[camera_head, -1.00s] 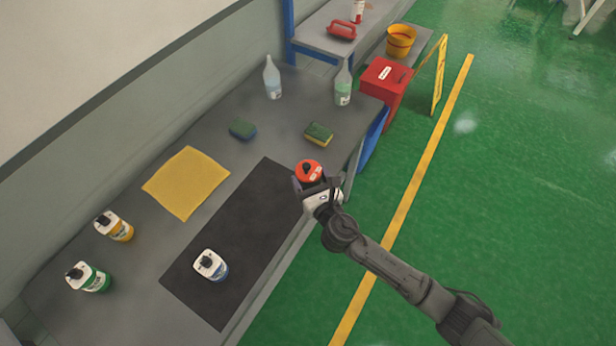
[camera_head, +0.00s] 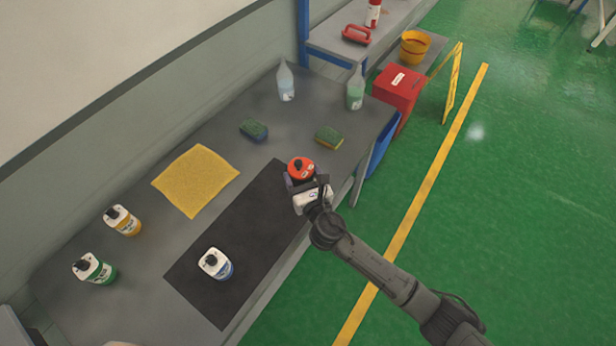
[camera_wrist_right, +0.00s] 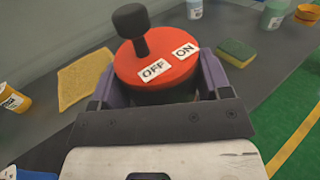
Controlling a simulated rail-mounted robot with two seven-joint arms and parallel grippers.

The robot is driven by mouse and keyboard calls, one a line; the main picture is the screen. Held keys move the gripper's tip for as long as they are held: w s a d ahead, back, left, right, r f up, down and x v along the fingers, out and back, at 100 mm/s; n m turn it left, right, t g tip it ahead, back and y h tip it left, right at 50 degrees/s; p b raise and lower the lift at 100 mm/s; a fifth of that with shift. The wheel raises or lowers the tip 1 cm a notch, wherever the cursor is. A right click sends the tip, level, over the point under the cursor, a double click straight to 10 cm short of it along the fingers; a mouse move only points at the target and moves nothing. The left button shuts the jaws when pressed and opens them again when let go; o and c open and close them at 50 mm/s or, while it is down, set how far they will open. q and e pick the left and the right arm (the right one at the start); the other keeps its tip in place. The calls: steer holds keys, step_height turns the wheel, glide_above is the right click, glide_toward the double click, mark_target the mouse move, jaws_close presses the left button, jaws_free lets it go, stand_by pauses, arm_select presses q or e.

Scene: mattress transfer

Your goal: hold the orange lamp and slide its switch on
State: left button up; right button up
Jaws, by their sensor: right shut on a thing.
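The orange lamp (camera_head: 301,168) has a round orange-red top with a black knob switch. My right gripper (camera_head: 303,180) is shut on it, near the right edge of the dark mat (camera_head: 232,250). In the right wrist view, the lamp (camera_wrist_right: 185,75) sits between the purple-grey fingers of my right gripper (camera_wrist_right: 160,90). White OFF and ON labels show on its top. The black switch (camera_wrist_right: 132,22) stands up at the left of the top, nearer the OFF label than the ON label. The lamp's lower body is mostly hidden. My left gripper is not seen.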

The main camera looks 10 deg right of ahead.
mark_target(291, 172)
steer(key=shift+w+a, duration=0.4)
steer(key=shift+a, duration=0.25)
steer(key=shift+w+a, duration=0.4)
steer(key=shift+a, duration=0.25)
steer(key=shift+w+a+r+b, duration=0.1)
steer(key=shift+w+a+b, duration=0.4)
steer(key=shift+a, duration=0.4)
steer(key=shift+w+a+b, duration=0.25)
steer(key=shift+w+a, duration=0.3)
steer(key=shift+a, duration=0.3)
steer(key=shift+f+b, duration=0.75)
steer(key=shift+f, duration=0.25)
step_height(291, 172, down, 4)
steer(key=b, duration=0.3)
steer(key=shift+f, duration=0.1)
